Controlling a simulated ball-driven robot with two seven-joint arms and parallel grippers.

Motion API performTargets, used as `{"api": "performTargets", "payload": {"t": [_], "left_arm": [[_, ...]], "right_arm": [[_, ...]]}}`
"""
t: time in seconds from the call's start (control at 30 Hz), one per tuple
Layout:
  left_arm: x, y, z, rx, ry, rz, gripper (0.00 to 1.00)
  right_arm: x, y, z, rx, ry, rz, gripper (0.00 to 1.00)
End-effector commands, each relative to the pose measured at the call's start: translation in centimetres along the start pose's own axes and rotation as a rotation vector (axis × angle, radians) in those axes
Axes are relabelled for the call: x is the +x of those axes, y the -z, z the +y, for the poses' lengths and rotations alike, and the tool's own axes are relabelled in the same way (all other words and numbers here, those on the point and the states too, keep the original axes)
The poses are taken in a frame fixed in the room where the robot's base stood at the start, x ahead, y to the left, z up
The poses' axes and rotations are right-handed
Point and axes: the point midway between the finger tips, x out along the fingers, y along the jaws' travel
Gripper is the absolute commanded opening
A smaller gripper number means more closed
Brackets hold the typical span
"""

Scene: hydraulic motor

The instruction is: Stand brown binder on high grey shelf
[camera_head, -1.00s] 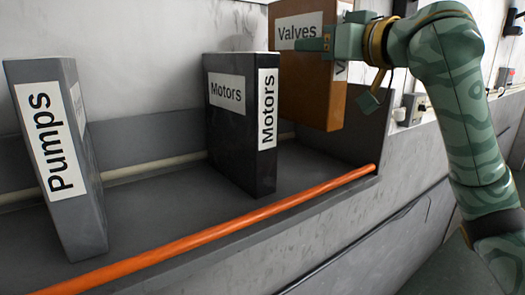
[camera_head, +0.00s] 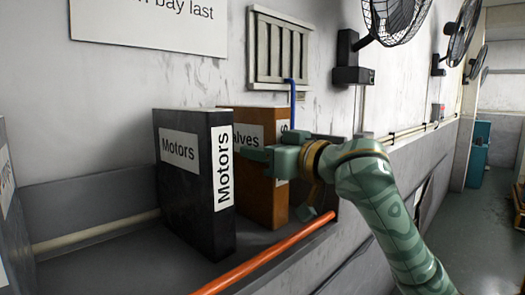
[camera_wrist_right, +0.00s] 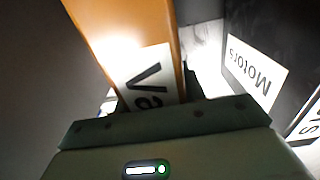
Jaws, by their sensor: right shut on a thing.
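The brown binder (camera_head: 267,198), labelled "Valves", stands upright on or just above the grey shelf (camera_head: 115,262), at its right end. Whether its base touches the shelf is hard to tell. My right gripper (camera_head: 268,158) is shut on the binder's upper spine edge. In the right wrist view the binder (camera_wrist_right: 128,30) runs up from the jaws, with part of its white label showing. The black "Motors" binder (camera_head: 180,200) stands just left of it and hides part of its front. My left gripper is not in view.
An orange rail (camera_head: 265,262) runs along the shelf's front edge. A grey binder (camera_head: 12,225) is cut off at the left edge. Fans (camera_head: 397,15) and a wall vent (camera_head: 281,52) are above. Shelf space left of the black binder is clear.

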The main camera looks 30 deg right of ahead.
Motion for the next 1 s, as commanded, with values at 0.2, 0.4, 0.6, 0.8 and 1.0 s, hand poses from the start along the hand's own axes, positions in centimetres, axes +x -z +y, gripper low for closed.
{"api": "performTargets", "payload": {"t": [0.2,0.4,0.6,0.8,1.0], "left_arm": [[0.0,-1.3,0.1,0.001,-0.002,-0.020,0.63],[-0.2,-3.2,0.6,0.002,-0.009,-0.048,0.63],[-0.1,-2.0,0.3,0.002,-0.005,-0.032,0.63],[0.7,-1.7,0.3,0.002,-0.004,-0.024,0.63],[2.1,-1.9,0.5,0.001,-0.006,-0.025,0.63]], "right_arm": [[0.0,-0.3,-0.1,0.000,0.002,-0.004,0.03],[0.0,-0.4,-0.1,0.000,0.002,-0.005,0.63],[0.0,-0.3,-0.1,0.000,0.002,-0.004,0.63],[-2.1,-0.2,0.0,-0.005,-0.001,0.000,0.63],[-7.0,-0.4,0.1,-0.007,-0.004,-0.002,0.63]]}}
